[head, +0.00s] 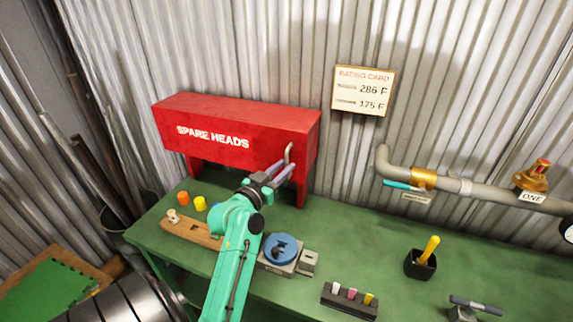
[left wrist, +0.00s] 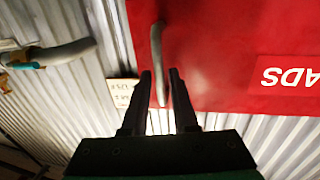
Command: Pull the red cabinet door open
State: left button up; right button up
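The red cabinet (head: 220,125), lettered SPARE HEADS, stands on legs on the green bench against the corrugated wall. Its front, which carries the door, looks closed. A grey bar handle (head: 288,153) sits at the right end of the front. My left gripper (head: 281,170) is in front of that end, just below the handle. In the left wrist view the red door (left wrist: 225,50) appears upside down, and the handle (left wrist: 156,50) runs down between the tips of my open left gripper (left wrist: 160,78). I cannot tell whether the fingers touch it. My right gripper is out of view.
A grey pipe (head: 455,183) with brass fittings runs along the wall at right. On the bench (head: 350,230) are a blue round piece (head: 283,247), a wooden board (head: 190,230), coloured caps and a black cup (head: 420,264). A rating card (head: 362,90) hangs right of the cabinet.

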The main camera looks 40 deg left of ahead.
pick_arm(q)
jog(key=shift+w+a+f, duration=0.1)
jog(key=shift+w+a, duration=0.05)
jog(key=shift+w, duration=0.85)
jog(key=shift+s, duration=0.1)
grip_shut()
dwell(0.5)
